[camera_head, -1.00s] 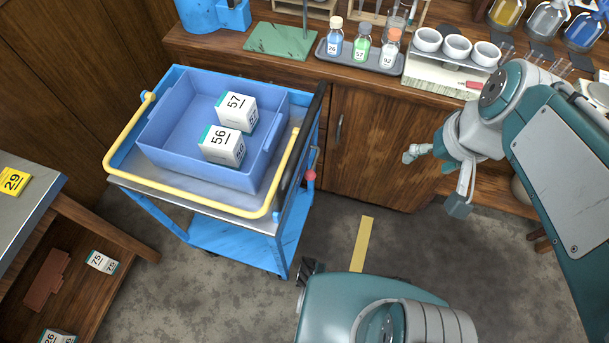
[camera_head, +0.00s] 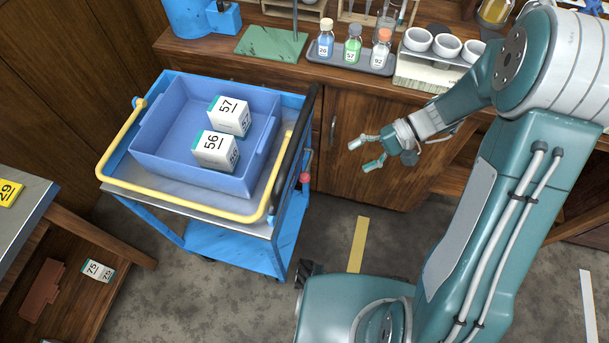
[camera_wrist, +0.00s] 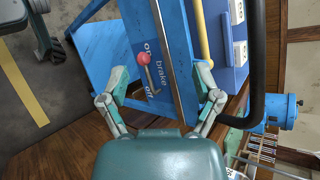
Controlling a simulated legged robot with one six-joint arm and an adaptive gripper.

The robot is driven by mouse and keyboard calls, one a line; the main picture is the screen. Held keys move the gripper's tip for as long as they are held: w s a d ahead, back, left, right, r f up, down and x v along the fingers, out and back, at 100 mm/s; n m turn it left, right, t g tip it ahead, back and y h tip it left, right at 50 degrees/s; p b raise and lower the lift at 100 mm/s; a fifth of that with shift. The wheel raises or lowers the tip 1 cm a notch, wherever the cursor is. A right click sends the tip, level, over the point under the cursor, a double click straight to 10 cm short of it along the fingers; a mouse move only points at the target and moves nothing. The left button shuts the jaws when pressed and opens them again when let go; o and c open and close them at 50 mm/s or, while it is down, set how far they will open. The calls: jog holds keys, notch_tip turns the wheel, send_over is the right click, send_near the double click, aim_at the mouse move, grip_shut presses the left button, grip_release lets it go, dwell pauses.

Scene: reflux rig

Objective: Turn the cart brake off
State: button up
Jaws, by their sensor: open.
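The blue cart (camera_head: 205,238) stands left of centre with a yellow rail and a black handle. Its brake lever (camera_wrist: 149,75) has a red knob (camera_head: 305,178) and sits on the blue side panel (camera_wrist: 172,75). In the wrist view the panel reads "on", "brake" and "off", and the knob is beside "on". My gripper (camera_head: 362,155) is open and empty, to the right of the knob and apart from it. In the wrist view its two fingers (camera_wrist: 161,76) are spread, with the lever seen between them.
A blue bin (camera_head: 160,160) with boxes marked 56 and 57 is on the cart. The black handle (camera_wrist: 256,70) runs close to the right finger in the wrist view. A wooden bench (camera_head: 370,110) with bottles stands behind. A yellow stripe (camera_head: 358,245) marks the floor.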

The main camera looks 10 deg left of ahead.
notch_tip(320, 180, down, 8)
jog(key=w+a+m+y, duration=0.2)
jog(key=y, duration=0.2)
jog(key=m+t+y, duration=0.3)
send_near(305, 177)
jog(key=a, duration=0.3)
jog(key=a+f, duration=0.1)
jog(key=a, duration=0.6)
jog(key=shift+s+a+f, duration=0.1)
jog(key=shift+s+f, duration=0.15)
jog(key=shift+f, duration=0.1)
grip_shut()
